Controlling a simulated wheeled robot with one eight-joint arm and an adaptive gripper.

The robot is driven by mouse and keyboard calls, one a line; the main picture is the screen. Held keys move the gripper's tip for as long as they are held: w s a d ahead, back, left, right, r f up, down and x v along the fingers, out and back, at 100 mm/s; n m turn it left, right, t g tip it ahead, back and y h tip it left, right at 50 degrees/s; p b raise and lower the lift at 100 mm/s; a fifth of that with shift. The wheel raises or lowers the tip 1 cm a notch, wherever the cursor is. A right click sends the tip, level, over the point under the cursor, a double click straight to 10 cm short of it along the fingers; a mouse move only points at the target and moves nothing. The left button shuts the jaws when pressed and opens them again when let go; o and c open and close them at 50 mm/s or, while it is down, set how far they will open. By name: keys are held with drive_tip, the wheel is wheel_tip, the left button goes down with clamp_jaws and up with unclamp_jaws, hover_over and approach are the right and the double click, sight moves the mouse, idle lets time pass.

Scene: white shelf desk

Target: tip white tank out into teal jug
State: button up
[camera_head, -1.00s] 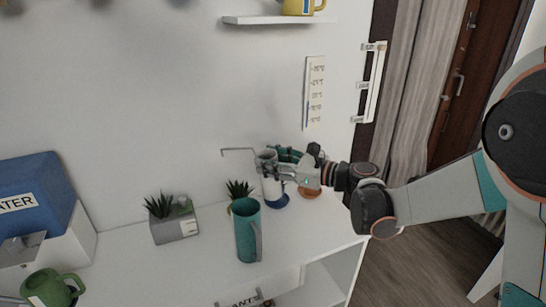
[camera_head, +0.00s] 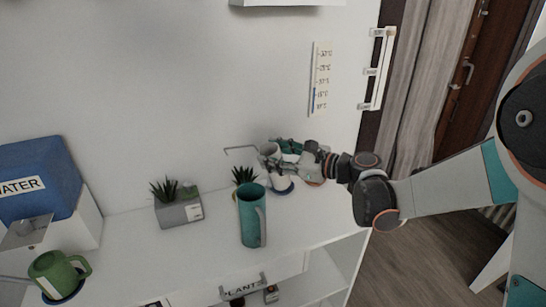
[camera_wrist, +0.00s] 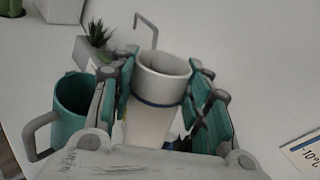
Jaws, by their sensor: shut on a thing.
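The white tank (camera_head: 270,149) is a pale open-topped cylinder with a blue band, also seen in the wrist view (camera_wrist: 162,82). My gripper (camera_head: 290,152) is shut on it, with teal finger pads on both sides of it in the wrist view (camera_wrist: 166,90). The tank is near upright, behind and right of the teal jug. In the wrist view the jug (camera_wrist: 75,105) is left of my gripper. The tank's contents cannot be seen.
A potted plant (camera_head: 243,175) is behind the jug, and a grey planter (camera_head: 180,210) is to its left. A thin bent rod (camera_head: 240,149) shows beside the tank. Desk between planter and mug is clear.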

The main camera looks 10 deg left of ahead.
drive_tip(key=shift+f+n, duration=0.4)
drive_tip(key=shift+f, duration=0.1)
idle(0.8)
drive_tip(key=shift+s+a+r, duration=0.1)
drive_tip(key=shift+r, duration=0.1)
